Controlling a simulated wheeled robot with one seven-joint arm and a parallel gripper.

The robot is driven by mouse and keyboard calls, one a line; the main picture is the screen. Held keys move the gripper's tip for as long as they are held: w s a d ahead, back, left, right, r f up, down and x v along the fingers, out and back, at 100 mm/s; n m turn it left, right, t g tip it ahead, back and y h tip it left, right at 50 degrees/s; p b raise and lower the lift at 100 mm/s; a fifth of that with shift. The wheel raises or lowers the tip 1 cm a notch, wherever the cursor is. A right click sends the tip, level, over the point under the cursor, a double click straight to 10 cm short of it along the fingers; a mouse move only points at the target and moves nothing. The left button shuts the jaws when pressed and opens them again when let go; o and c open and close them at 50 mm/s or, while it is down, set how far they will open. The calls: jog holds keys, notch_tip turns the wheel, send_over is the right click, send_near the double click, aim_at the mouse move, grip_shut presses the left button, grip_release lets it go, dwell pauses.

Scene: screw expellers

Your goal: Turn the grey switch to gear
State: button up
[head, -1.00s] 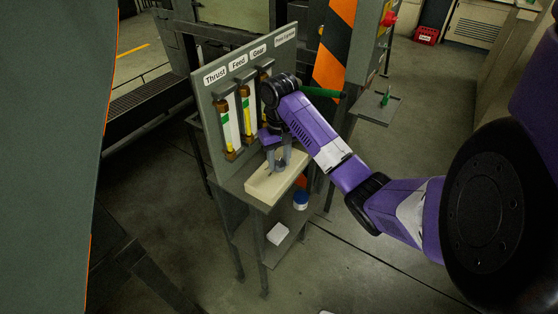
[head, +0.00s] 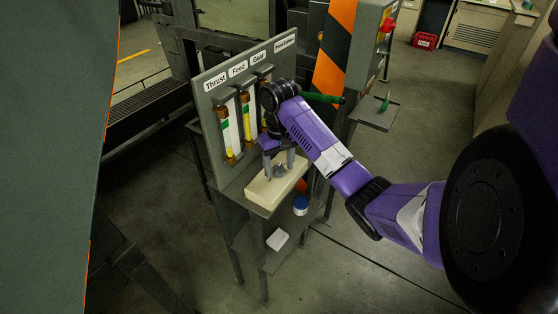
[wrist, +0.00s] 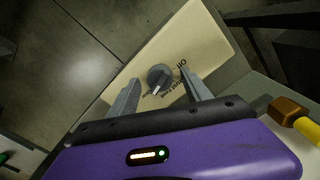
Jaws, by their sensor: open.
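The grey switch (wrist: 160,76) is a round knob on top of a cream box (wrist: 205,38) in the wrist view. A pale ridge on the knob points to the lower left. My gripper (wrist: 161,83) is open, one finger on either side of the knob, with gaps visible. In the head view my gripper (head: 279,168) is over the cream box (head: 262,193), and the knob is hard to make out between the fingers.
A grey panel (head: 206,122) behind the box carries yellow-green gauges labelled Thrust, Feed and Gear. A lower shelf holds a white block (head: 278,239) and a blue-and-white jar (head: 301,205). An orange-and-black striped post (head: 336,50) stands right of the panel.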

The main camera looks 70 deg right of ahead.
aim_at(279, 167)
jog(key=shift+d+r, duration=0.2)
jog(key=shift+r, duration=0.6)
jog(key=shift+a+r, duration=0.2)
jog(key=shift+r, duration=2.8)
